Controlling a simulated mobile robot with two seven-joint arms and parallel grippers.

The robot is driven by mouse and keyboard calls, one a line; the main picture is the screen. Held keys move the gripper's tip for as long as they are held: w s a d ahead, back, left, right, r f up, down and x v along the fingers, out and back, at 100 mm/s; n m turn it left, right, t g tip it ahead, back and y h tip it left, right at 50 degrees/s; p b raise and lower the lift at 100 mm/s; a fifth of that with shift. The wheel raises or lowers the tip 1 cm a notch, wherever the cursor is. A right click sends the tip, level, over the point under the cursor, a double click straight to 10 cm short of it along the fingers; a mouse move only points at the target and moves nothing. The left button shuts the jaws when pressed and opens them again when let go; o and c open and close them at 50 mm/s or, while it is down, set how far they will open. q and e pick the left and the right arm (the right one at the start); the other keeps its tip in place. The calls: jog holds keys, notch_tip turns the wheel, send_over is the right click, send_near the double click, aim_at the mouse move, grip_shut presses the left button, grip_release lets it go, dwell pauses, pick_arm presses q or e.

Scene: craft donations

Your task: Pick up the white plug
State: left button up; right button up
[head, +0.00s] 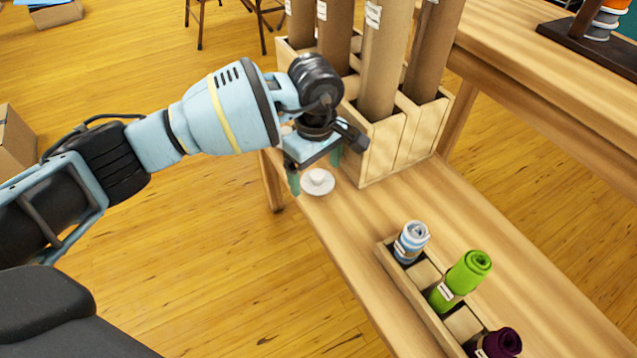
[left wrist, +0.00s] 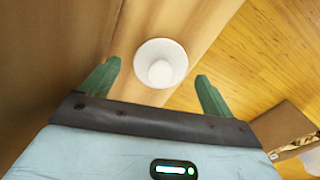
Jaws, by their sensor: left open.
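The white plug (head: 318,181) is a round flat disc with a raised knob in its middle. It lies on the wooden bench near its left edge, just in front of the wooden tube rack. In the left wrist view the white plug (left wrist: 160,64) shows whole, ahead of and between the two green fingertips. My left gripper (head: 315,172) is open and empty, just above and behind the plug, with its fingers pointing down. In the left wrist view the left gripper (left wrist: 157,75) has its fingers spread wider than the plug. My right gripper is not in view.
The wooden rack (head: 382,150) with tall cardboard tubes (head: 380,60) stands close beside the gripper. A wooden tray (head: 412,292) with rolled cloths, including a green roll (head: 460,280), lies nearer on the bench. Bare bench (head: 365,215) lies between them. A box (left wrist: 290,135) stands on the floor.

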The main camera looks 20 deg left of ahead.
pick_arm(q)
jog(key=shift+f, duration=0.8)
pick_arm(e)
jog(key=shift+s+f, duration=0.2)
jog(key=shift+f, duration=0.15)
pick_arm(q)
jog(key=c, duration=0.9)
jog(key=shift+c, duration=0.8)
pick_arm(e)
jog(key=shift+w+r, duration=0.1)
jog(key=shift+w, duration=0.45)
pick_arm(q)
jog(key=shift+r, duration=0.1)
jog(key=shift+r, duration=0.1)
